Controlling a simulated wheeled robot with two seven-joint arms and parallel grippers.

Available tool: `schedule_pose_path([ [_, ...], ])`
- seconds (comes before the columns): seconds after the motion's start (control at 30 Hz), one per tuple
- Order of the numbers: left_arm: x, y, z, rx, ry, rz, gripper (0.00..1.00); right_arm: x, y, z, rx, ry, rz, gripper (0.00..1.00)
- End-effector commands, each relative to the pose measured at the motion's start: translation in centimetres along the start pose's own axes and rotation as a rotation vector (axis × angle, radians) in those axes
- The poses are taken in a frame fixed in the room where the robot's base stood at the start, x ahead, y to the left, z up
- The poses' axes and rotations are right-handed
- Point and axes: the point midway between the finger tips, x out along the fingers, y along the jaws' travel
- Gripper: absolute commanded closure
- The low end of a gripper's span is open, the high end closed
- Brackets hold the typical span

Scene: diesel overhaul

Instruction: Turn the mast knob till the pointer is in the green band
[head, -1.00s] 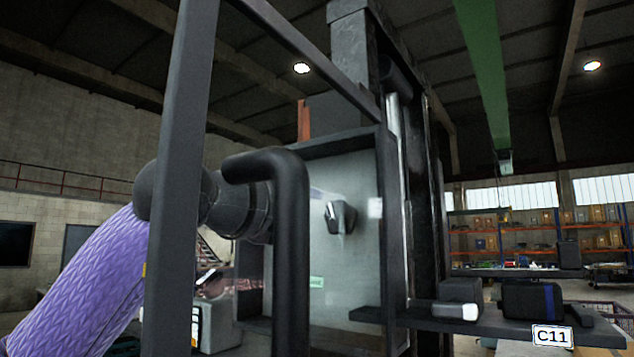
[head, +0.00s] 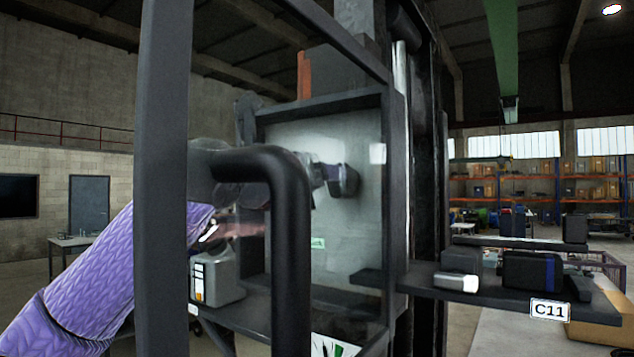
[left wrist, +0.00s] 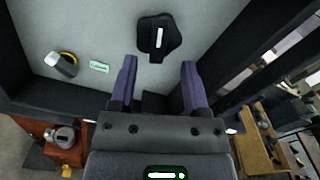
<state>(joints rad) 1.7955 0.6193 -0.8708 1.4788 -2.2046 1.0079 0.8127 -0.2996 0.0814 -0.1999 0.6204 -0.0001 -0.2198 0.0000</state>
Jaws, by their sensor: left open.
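The mast knob (head: 347,181) is a dark knob on the pale panel inside the dark mast frame. In the left wrist view the knob (left wrist: 166,51) carries a white line, nearly upright. My left gripper (left wrist: 158,70) is open, its two purple fingers spread below the knob in that view. The knob lies beyond the fingertips, apart from them or barely near. In the head view the left gripper (head: 318,172) points right toward the knob, partly hidden by a dark bent pipe. A white face with green and dark marks (head: 335,347) is cut off at the bottom edge; no pointer reading can be made out.
The dark upright post (head: 163,180) and bent pipe (head: 291,250) stand in front of my left arm. A shelf labelled C11 (head: 550,311) holds dark blocks at right. A green label (left wrist: 99,66) and a yellow-ringed fitting (left wrist: 66,64) are on the panel.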

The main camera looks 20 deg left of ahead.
Motion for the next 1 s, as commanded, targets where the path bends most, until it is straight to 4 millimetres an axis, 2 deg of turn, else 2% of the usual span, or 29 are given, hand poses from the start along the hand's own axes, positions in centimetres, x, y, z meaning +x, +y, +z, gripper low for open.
schedule_pose_path([
  [0.27,0.2,0.0,0.1,-0.001,0.001,0.000,0.40,-0.2,0.1,0.0,0.001,-0.001,0.001,0.44],
  [1.0,3.1,0.0,0.1,-0.002,0.001,0.001,0.40,-1.6,-0.1,-0.1,0.001,-0.001,-0.002,0.44],
])
